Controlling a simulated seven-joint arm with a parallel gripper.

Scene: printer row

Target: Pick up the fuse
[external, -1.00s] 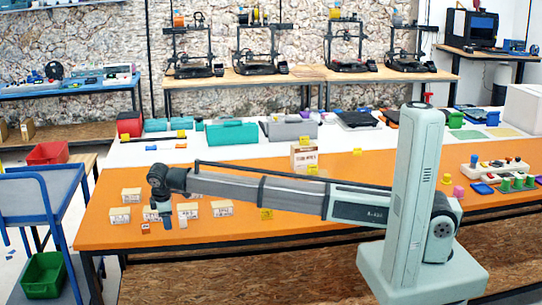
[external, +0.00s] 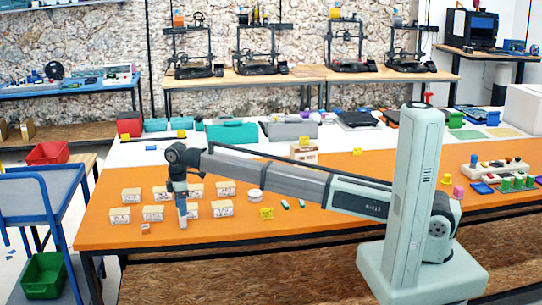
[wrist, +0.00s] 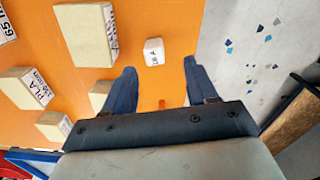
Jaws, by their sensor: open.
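My gripper (external: 183,220) points down over the front left of the orange table. In the wrist view my gripper (wrist: 160,85) has its two dark blue fingers wide apart. A small orange-red piece (wrist: 161,104) shows between the fingers near the palm, mostly hidden by it. A small block with a white labelled top (wrist: 154,51) lies beyond the fingertips; it seems to be the little brownish block (external: 146,228) left of my gripper. I cannot tell for certain which small thing is the fuse.
Several labelled cream boxes (external: 153,213) stand close behind and beside my gripper. A round white item (external: 255,193), a yellow tag (external: 266,213) and small green pieces (external: 285,204) lie to the right. The table's edge is near the white-topped block.

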